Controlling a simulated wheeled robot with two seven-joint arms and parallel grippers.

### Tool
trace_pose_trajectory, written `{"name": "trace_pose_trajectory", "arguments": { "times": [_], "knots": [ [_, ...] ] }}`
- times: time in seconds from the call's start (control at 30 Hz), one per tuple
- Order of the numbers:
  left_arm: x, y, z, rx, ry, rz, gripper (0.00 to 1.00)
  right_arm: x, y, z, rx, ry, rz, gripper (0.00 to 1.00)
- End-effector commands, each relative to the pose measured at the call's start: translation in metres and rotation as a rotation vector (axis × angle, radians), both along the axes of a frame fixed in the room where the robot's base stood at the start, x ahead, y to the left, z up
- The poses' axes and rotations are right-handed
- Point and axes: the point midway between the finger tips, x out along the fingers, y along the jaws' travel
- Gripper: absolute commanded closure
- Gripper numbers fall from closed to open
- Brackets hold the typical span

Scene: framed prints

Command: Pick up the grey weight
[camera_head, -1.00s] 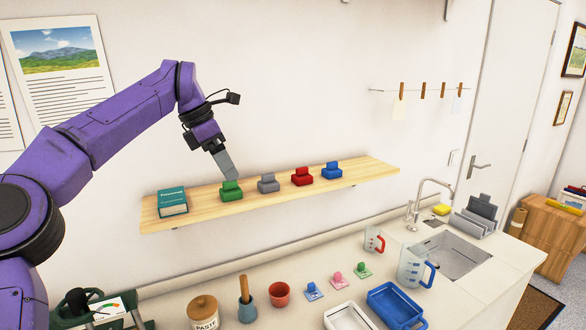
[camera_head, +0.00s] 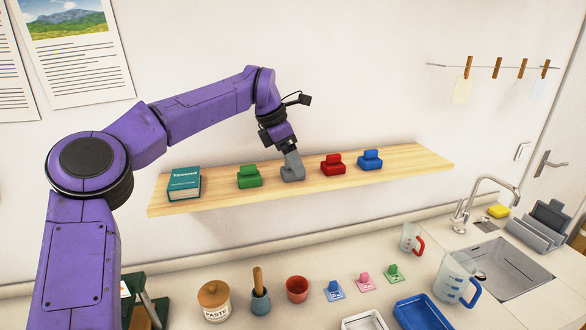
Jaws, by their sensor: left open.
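The grey weight (camera_head: 291,175) sits on the wooden wall shelf (camera_head: 222,199), between a green weight (camera_head: 249,177) on its left and a red weight (camera_head: 333,165) on its right. My left gripper (camera_head: 291,162) points down at the top of the grey weight. Its grey fingers overlap the weight's upper part in the picture and hide its handle. The jaws are open; I cannot tell whether they touch the weight. My right gripper is not in view.
A blue weight (camera_head: 370,160) stands right of the red one. A teal book (camera_head: 185,184) lies at the shelf's left end. Below, the counter holds a paste jar (camera_head: 214,302), a red cup (camera_head: 297,290), clips, trays, measuring jugs and a sink (camera_head: 497,268).

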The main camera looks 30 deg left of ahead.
Motion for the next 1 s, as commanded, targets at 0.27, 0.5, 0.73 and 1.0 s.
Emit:
{"name": "trace_pose_trajectory", "arguments": {
  "times": [0.27,0.5,0.73,1.0],
  "knots": [
    [0.003,-0.002,-0.013,-0.002,-0.002,0.003,0.21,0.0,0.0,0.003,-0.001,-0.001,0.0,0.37],
    [0.003,-0.003,-0.013,-0.001,-0.002,0.002,0.83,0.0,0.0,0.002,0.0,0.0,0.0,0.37],
    [0.003,-0.002,-0.012,-0.001,-0.002,0.002,0.99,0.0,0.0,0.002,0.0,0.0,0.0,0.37],
    [0.003,-0.002,0.008,-0.001,-0.004,0.005,0.99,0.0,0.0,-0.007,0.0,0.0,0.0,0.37]
  ]
}}
